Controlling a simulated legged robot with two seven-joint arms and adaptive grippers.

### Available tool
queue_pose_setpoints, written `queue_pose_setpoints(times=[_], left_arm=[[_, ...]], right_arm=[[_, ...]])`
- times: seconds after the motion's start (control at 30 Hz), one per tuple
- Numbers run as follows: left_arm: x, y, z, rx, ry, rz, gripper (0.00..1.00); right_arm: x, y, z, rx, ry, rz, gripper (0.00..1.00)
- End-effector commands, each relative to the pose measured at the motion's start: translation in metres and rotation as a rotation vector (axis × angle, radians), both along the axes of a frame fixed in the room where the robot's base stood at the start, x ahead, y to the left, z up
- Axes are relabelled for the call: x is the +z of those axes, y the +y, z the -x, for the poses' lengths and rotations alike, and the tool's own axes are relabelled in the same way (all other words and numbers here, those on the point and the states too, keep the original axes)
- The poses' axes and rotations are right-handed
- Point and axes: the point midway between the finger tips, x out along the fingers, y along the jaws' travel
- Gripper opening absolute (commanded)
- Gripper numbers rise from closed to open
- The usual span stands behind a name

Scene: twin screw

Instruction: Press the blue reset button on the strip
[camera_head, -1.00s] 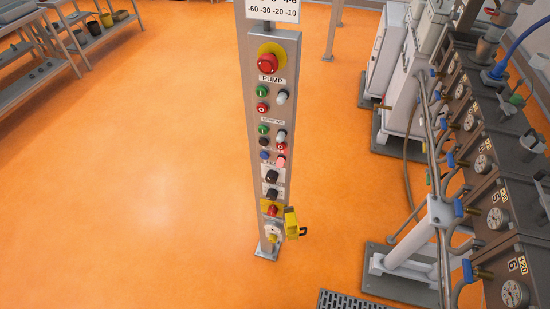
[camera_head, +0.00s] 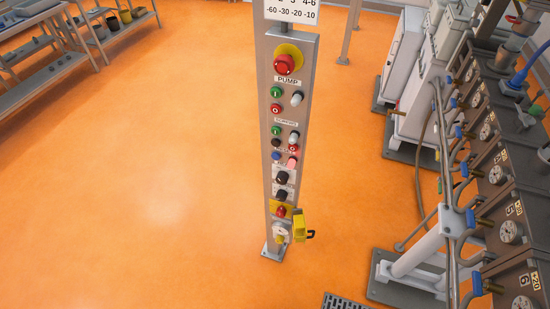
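The control strip (camera_head: 267,185) is a narrow upright grey metal post standing on the orange floor, near the middle of the view. The small blue button (camera_head: 276,155) sits in its left column, a little below mid-height, beside a pink-lit button (camera_head: 292,162). A dark button (camera_head: 276,143) is just above it and a black knob (camera_head: 282,178) is below. Neither of my grippers is in view, and nothing touches the strip.
A large red emergency button (camera_head: 285,64) on yellow tops the strip. A yellow lock piece (camera_head: 299,226) sticks out low on its right. Machinery with gauges (camera_head: 509,231) and pipes fills the right. Shelves (camera_head: 50,65) stand far left. The floor left of the strip is clear.

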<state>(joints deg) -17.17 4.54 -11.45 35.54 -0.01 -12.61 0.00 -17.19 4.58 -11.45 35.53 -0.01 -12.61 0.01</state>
Motion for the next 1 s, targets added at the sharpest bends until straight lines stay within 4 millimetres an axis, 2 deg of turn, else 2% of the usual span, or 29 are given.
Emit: queue_pose_setpoints(times=[0.03, 0.2, 1.0], left_arm=[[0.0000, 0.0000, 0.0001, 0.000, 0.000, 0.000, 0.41], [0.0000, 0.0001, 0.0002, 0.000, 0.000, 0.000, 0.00], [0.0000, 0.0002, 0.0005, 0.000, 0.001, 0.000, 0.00]], right_arm=[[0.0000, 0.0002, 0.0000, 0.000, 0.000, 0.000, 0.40], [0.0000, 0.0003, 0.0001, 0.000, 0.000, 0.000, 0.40], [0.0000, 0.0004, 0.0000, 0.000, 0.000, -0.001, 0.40]])
